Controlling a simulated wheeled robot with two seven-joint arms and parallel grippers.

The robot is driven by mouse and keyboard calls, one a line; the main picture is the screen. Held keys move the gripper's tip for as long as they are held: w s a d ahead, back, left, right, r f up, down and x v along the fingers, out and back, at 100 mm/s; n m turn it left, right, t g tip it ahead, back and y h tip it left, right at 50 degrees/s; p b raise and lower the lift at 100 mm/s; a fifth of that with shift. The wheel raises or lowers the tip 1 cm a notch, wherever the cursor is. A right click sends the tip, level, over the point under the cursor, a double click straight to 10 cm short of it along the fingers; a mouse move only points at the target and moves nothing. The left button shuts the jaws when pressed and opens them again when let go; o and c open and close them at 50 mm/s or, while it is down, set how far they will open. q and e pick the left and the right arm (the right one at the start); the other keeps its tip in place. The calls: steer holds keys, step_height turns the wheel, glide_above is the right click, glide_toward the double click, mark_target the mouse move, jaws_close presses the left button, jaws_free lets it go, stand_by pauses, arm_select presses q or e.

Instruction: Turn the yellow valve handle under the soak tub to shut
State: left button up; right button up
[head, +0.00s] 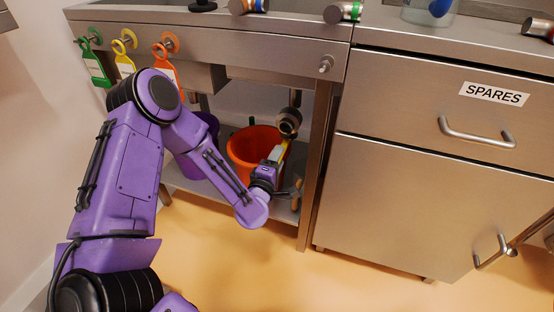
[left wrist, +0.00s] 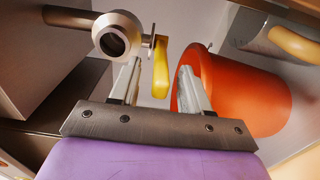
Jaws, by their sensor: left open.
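The yellow valve handle (head: 277,154) hangs below a round metal valve (head: 289,122) under the worktop, in front of an orange bucket (head: 245,146). In the left wrist view the yellow handle (left wrist: 161,70) stands beside the open pipe end of the valve (left wrist: 116,38). My left gripper (head: 272,164) is open at the handle. In the left wrist view its fingers (left wrist: 160,68) are on either side of the handle, with gaps showing. The handle's far side and its join to the valve are partly hidden. My right gripper is not in view.
The orange bucket (left wrist: 240,95) is close to the right finger. A purple bucket (head: 209,127) stands on the lower shelf (head: 176,178). A steel table leg (head: 316,165) and the SPARES cabinet (head: 410,200) bound the right side. Coloured tags (head: 124,62) hang at the upper left.

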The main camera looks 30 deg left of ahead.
arm_select(q)
steer(key=c, duration=0.8)
steer(key=a, duration=0.2)
steer(key=shift+s+a+p, duration=0.15)
steer(key=shift+a+p, duration=0.25)
